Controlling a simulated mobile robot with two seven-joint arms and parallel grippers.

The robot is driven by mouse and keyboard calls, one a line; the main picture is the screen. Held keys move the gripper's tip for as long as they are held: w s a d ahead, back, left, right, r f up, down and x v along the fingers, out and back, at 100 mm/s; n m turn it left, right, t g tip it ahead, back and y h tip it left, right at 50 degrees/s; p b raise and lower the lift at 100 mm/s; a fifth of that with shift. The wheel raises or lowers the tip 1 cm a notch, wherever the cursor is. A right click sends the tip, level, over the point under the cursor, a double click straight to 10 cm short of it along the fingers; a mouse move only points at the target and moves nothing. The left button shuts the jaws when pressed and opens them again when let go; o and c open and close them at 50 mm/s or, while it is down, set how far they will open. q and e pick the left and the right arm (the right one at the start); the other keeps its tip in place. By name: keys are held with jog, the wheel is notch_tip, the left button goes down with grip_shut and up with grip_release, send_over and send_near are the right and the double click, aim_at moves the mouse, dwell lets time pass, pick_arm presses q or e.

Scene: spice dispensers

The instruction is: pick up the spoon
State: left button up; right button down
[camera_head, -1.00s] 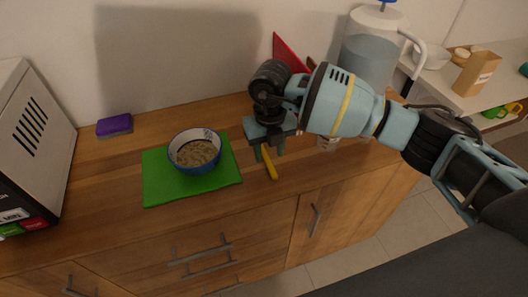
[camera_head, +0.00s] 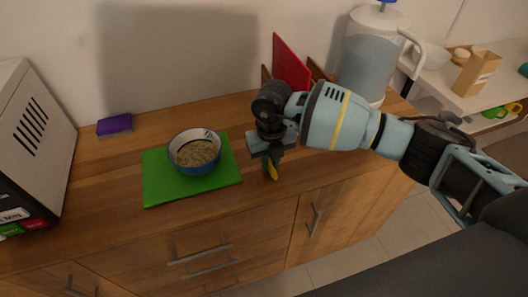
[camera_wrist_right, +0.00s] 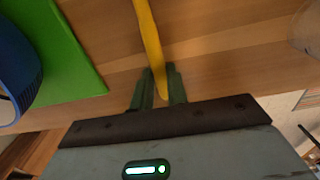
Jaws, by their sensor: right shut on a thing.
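The yellow spoon (camera_head: 273,175) is on the wooden counter just right of the green mat, mostly hidden by my right gripper in the head view. My right gripper (camera_head: 271,162) points down and is shut on it. In the right wrist view, the long yellow spoon (camera_wrist_right: 150,38) runs from the top edge down between the two green fingers of the right gripper (camera_wrist_right: 161,82). I cannot tell whether it is off the counter. My left gripper is not in view.
A bowl (camera_head: 181,165) of grainy food stands on the green mat (camera_head: 162,193). A purple sponge (camera_head: 115,124) lies behind it. A red board (camera_head: 290,62) and a water dispenser (camera_head: 367,55) stand behind my right arm. The counter's front edge is close.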

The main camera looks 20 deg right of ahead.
jog(key=shift+r, duration=0.6)
notch_tip(320, 180, up, 7)
jog(key=shift+r, duration=0.15)
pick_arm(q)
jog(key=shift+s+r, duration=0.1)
pick_arm(e)
jog(key=shift+r, duration=0.8)
